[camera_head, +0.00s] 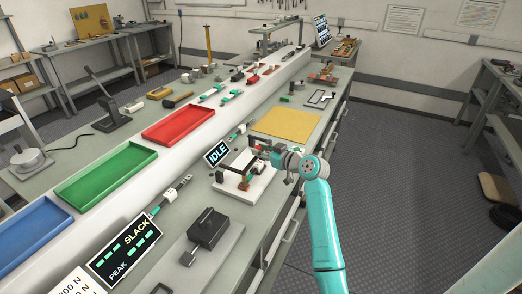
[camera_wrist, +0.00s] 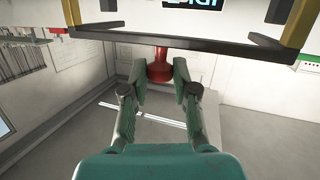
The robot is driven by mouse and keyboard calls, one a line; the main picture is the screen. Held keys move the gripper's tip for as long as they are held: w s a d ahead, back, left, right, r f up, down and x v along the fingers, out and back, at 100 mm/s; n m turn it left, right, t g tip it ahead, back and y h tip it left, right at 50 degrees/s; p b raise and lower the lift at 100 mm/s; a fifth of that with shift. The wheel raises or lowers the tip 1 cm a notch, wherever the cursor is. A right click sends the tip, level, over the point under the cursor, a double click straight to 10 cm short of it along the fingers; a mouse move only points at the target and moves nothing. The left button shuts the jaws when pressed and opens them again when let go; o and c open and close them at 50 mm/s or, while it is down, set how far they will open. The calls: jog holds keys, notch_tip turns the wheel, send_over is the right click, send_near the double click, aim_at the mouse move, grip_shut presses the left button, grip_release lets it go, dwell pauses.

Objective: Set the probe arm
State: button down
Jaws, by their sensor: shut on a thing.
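The test fixture has a white base plate (camera_head: 262,187) and a dark frame, on the bench right of the IDLE display. In the wrist view, a red knob (camera_wrist: 160,62) hangs below a dark bar (camera_wrist: 180,38) of the frame. It looks like the handle of the probe arm; the link between them is partly hidden. My gripper (camera_wrist: 160,78) has its two fingers on either side of the red knob and is shut on it. In the head view my gripper (camera_head: 270,151) reaches the fixture from the right, and its fingertips are hard to make out.
The IDLE display (camera_head: 217,154) stands just left of the fixture. A dark box device (camera_head: 208,228) and the SLACK display (camera_head: 125,249) are nearer. A yellow mat (camera_head: 287,122) lies beyond. Green (camera_head: 107,174) and red (camera_head: 179,124) trays line the left.

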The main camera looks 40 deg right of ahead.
jog(key=shift+s+f, duration=0.1)
jog(key=shift+f, duration=0.5)
jog(key=c, duration=1.1)
grip_release()
jog(key=shift+o, duration=1)
jog(key=shift+r, duration=0.2)
jog(key=v, duration=1.2)
jog(key=shift+d, duration=0.1)
